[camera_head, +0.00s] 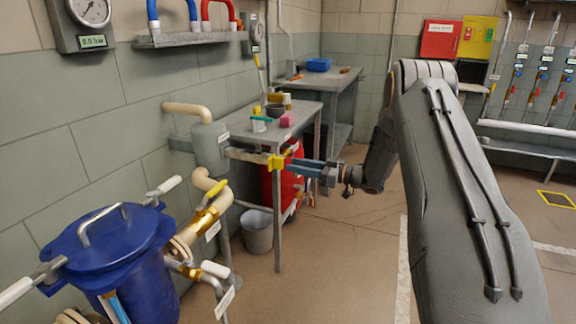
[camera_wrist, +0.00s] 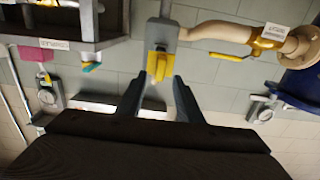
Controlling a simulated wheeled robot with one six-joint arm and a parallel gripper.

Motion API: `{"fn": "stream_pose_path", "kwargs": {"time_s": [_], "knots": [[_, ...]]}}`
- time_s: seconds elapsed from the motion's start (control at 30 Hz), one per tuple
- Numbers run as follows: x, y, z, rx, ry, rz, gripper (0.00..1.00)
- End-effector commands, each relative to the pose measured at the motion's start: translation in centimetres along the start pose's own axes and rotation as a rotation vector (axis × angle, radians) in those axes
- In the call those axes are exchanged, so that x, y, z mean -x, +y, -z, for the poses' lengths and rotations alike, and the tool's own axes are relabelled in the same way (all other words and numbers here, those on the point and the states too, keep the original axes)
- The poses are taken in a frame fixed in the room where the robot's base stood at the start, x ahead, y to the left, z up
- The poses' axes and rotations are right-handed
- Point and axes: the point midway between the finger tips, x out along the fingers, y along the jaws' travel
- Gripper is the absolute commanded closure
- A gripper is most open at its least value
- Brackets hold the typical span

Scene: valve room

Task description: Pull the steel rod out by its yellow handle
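The yellow handle (camera_head: 276,162) is at the front of a grey housing (camera_head: 210,148) on the wall pipe. A pale bar (camera_head: 248,156) between them looks like the rod, but I cannot be sure. My gripper (camera_head: 299,168) is right of the handle, pointing at it. In the wrist view the yellow handle (camera_wrist: 157,66) shows between the spread fingertips of my gripper (camera_wrist: 159,80), with gaps at both sides. The grey housing (camera_wrist: 161,34) is behind it; the rod is hidden end-on there. My gripper is open, holding nothing.
A grey table (camera_head: 302,117) with small items stands just behind the handle, a red container (camera_head: 278,187) beneath it. A grey bucket (camera_head: 257,230) is on the floor below. A blue vessel (camera_head: 115,245) and valve pipes are at lower left. The floor (camera_head: 345,262) in front is clear.

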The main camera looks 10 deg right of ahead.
Motion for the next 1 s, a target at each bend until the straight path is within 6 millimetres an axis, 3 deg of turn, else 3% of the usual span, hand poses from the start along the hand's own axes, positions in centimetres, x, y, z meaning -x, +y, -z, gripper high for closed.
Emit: {"fn": "stream_pose_path", "kwargs": {"time_s": [0.23,0.73,0.87,1.0], "knots": [[2.5,0.1,0.0,0.002,0.000,-0.001,0.67],[2.4,0.1,0.2,0.004,-0.006,-0.009,0.67],[1.3,0.9,1.8,0.022,-0.052,-0.092,0.67],[0.2,2.2,4.6,0.042,-0.174,-0.284,0.67]]}}
